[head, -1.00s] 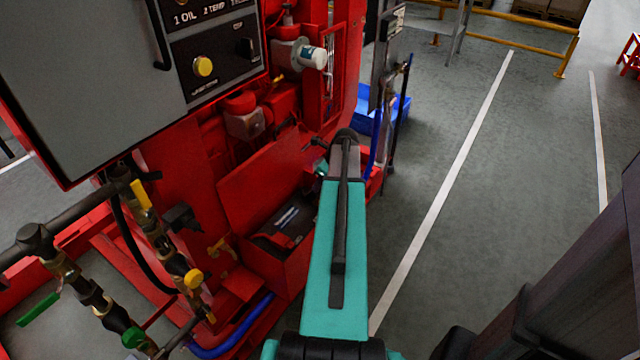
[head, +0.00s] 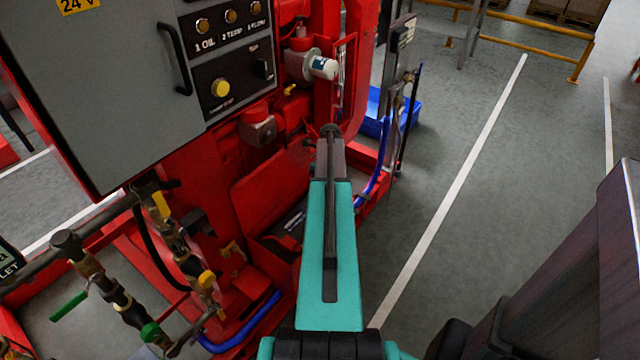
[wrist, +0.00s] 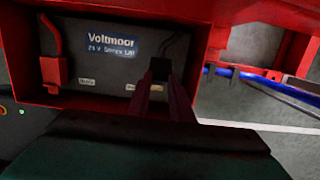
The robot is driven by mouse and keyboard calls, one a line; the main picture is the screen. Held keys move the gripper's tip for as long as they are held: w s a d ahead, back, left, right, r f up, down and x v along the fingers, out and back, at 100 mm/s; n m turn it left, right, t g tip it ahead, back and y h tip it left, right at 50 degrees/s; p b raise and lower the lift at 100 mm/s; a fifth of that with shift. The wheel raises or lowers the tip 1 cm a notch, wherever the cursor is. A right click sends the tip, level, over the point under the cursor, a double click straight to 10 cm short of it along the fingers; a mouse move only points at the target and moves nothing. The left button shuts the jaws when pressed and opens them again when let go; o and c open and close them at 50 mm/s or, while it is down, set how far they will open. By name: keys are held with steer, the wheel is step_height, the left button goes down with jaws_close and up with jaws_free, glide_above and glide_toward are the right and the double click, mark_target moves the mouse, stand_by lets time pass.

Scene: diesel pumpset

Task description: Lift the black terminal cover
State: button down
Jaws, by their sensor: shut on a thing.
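In the wrist view, my gripper (wrist: 160,82) reaches into a red box with its two dark fingers close together. The black terminal cover (wrist: 160,67) is between the fingertips, and the gripper is shut on it. It is over the right part of the grey battery (wrist: 112,66), which carries a blue Voltmoor label. I cannot tell whether the cover is clear of the battery. In the head view, the battery box's open red lid (head: 262,200) shows left of my teal arm; the gripper and black cover cannot be made out there.
A red terminal block with a cable (wrist: 54,70) is at the battery's left. A grey control cabinet (head: 130,85) and pipes with valves (head: 110,285) stand left.

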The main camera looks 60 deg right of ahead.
steer(key=shift+w+d+p, duration=0.1)
steer(key=shift+w+p, duration=0.45)
steer(key=shift+w, duration=0.95)
steer(key=c, duration=1.6)
jaws_free()
steer(key=shift+o, duration=0.2)
steer(key=shift+s, duration=0.1)
steer(key=shift+r, duration=0.1)
step_height(320, 180, up, 13)
steer(key=s, duration=0.2)
steer(key=shift+r, duration=0.2)
